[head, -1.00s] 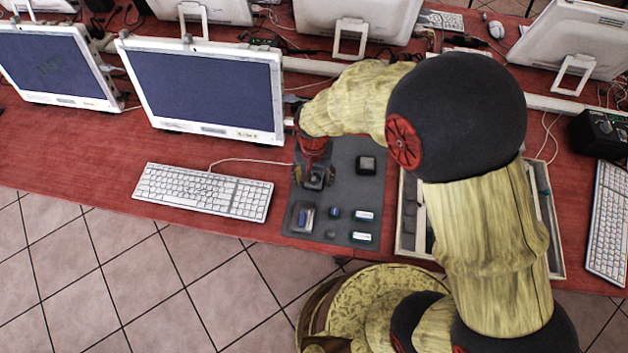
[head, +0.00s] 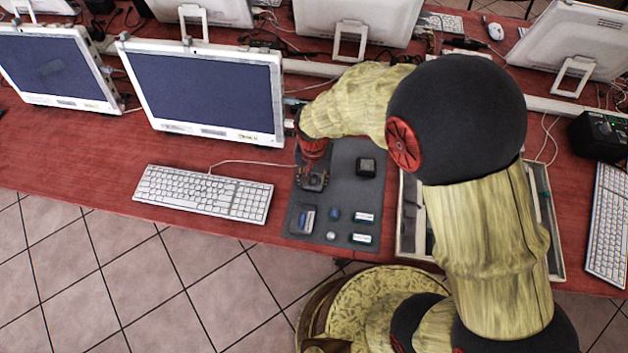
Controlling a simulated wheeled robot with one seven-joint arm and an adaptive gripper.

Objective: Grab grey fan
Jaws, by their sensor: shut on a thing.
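The grey fan (head: 316,183) is a small dark grey square piece at the left side of the grey mat (head: 342,190). My gripper (head: 314,173) comes down over it from above and is shut on it. The fingers cover part of the fan. I cannot tell whether the fan is touching the mat or slightly above it.
On the mat are a black cube-like part (head: 365,167), a tray with a blue part (head: 302,219), small round parts and two white-and-green sticks (head: 363,217). A white keyboard (head: 203,192) lies left; a partitioned tray (head: 556,246) lies right, partly behind my arm. A monitor (head: 205,87) stands behind.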

